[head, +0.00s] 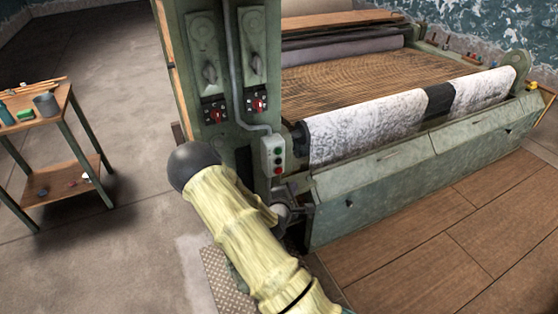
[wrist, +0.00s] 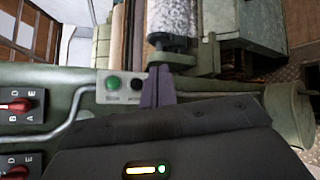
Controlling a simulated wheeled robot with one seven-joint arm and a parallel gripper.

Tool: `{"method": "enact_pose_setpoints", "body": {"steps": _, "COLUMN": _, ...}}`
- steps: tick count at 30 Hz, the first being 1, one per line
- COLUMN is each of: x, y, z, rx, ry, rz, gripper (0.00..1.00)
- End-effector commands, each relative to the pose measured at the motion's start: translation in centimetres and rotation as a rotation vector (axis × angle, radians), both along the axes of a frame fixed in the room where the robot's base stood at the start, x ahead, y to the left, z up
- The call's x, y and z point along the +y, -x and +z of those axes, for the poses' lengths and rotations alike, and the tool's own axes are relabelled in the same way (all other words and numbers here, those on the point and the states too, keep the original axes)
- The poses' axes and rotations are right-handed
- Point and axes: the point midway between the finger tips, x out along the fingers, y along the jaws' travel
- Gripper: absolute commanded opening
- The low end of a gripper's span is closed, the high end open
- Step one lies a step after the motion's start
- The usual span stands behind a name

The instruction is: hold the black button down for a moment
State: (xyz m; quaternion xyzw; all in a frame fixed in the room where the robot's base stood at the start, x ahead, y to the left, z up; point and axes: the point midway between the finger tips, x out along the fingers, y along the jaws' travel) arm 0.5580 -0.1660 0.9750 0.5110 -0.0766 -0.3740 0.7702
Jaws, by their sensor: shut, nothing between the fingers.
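The black button (wrist: 137,84) sits on a small pale control box (wrist: 123,98) in the wrist view, beside a green button (wrist: 113,84). In the head view the box (head: 266,157) hangs on the machine's post, with the black button (head: 277,161) between the green one and a red one (head: 277,170). My gripper (wrist: 157,84) is shut and empty. In the wrist view its fingers appear just right of the black button; I cannot tell the gap in depth. The red button is not visible there, and my gripper is not clearly made out in the head view.
Red rotary switches (wrist: 16,105) and a bent conduit (wrist: 72,128) are near the box. The roller with patterned cloth (head: 365,125) lies to its right. A small wooden-shelved cart (head: 60,185) stands at the left, with bare floor between.

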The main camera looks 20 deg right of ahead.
Motion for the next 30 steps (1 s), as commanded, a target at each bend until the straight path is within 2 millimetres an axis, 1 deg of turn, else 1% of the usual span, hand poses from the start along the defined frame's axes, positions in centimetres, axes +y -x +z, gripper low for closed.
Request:
{"method": "enact_pose_setpoints", "body": {"steps": 1, "x": -0.1, "y": -0.1, "z": 0.2, "rx": 0.005, "ry": 0.040, "rz": 0.012, "gripper": 0.00}}
{"method": "enact_pose_setpoints", "body": {"steps": 3, "x": -0.2, "y": -0.2, "z": 0.3, "rx": 0.007, "ry": 0.068, "rz": 0.020, "gripper": 0.00}}
{"method": "enact_pose_setpoints", "body": {"steps": 12, "x": -0.2, "y": -0.2, "z": 0.3, "rx": 0.007, "ry": 0.067, "rz": 0.020, "gripper": 0.00}}
{"method": "enact_pose_setpoints", "body": {"steps": 16, "x": -0.2, "y": -0.6, "z": 0.3, "rx": 0.005, "ry": 0.065, "rz": 0.020, "gripper": 0.00}}
{"method": "enact_pose_setpoints", "body": {"steps": 20, "x": -0.2, "y": -1.6, "z": 0.3, "rx": 0.005, "ry": 0.065, "rz": 0.019, "gripper": 0.00}}
{"method": "enact_pose_setpoints", "body": {"steps": 30, "x": -0.1, "y": -5.7, "z": 0.2, "rx": 0.003, "ry": 0.064, "rz": 0.018, "gripper": 0.00}}
